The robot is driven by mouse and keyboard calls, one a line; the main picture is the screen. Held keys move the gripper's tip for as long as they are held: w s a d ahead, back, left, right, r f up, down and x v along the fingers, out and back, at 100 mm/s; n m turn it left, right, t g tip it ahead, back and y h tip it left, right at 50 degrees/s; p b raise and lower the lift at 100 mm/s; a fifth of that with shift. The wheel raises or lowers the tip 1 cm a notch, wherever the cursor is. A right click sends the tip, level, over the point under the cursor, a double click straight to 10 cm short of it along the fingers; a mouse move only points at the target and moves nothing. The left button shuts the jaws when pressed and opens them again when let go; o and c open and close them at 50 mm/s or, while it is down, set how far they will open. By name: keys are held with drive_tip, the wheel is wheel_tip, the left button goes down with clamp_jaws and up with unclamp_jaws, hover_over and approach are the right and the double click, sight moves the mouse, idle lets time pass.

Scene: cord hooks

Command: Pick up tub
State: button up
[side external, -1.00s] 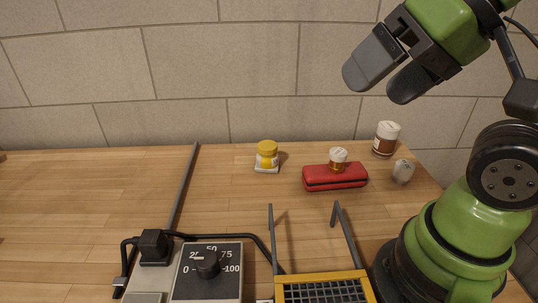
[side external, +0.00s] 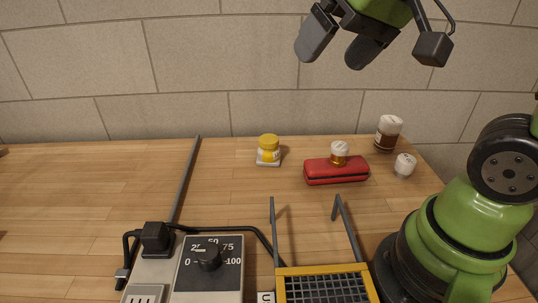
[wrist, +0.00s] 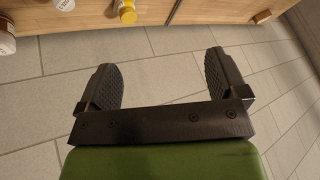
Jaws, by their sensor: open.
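Several small containers stand at the back of the wooden table, and I cannot tell from looks alone which is the tub. One is a yellow-lidded tub (side external: 268,151) with a white label, standing by itself. A taller brown jar with a white lid (side external: 388,134) and a small whitish tub (side external: 404,166) stand farther right. My gripper (side external: 338,48) is open and empty, high above the table. The wrist view shows its spread fingers (wrist: 165,75) with a yellow container (wrist: 126,11) partly cut off at the top.
A black-faced dial box (side external: 209,270), a power strip (side external: 146,294) with a plug and black cable, and a yellow-framed rack (side external: 322,272) with upright prongs occupy the front. A grey rod (side external: 186,180) lies left of centre. A block wall (side external: 120,60) stands behind.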

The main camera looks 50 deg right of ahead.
drive_tip(key=w+d+f+g, duration=0.1)
drive_tip(key=w+d+f, duration=0.15)
drive_tip(key=w, duration=0.45)
drive_tip(key=n+g+h, duration=0.2)
approach(269, 138)
drive_tip(key=x, duration=0.5)
drive_tip(key=shift+w+d+f, duration=0.1)
drive_tip(key=shift+d+f, duration=0.1)
drive_tip(key=shift+f, duration=0.2)
drive_tip(key=shift+a+x, duration=0.2)
drive_tip(key=shift+x, duration=2.9)
drive_tip(key=c, duration=1)
